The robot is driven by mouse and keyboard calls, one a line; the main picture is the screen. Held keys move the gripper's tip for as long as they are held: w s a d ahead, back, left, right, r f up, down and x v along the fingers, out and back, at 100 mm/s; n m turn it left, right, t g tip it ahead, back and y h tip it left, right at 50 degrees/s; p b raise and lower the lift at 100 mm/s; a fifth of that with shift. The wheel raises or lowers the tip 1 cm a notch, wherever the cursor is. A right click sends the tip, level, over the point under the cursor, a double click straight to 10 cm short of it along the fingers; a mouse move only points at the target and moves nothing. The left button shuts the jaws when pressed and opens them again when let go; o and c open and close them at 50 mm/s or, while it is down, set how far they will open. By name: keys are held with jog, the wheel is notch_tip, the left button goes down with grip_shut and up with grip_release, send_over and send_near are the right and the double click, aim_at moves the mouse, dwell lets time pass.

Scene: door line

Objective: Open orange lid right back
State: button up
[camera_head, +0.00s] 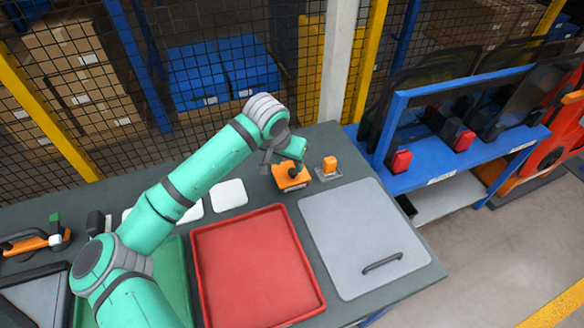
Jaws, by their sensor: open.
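An orange block-like piece (290,179) sits near the back edge of the table, just below the end of my arm. It could be the orange lid, but I cannot tell for sure. My gripper (294,168) is small and dark here, over the top of this orange piece. It is open; I cannot tell whether its fingers touch the piece. To its right a smaller upright orange part (330,164) stands on a light grey base, apart from my gripper.
A red tray (208,262) lies in front, beside a grey panel (345,225) with a dark handle. White pads (230,194) lie to the left. A mesh fence (290,95) stands behind the table. A blue rack (470,115) stands at the right.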

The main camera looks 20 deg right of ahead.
aim_at(293, 172)
jog(key=x, duration=0.5)
jog(key=shift+a, duration=0.15)
jog(key=shift+d+f, duration=0.35)
jog(key=shift+f, duration=0.1)
grip_shut()
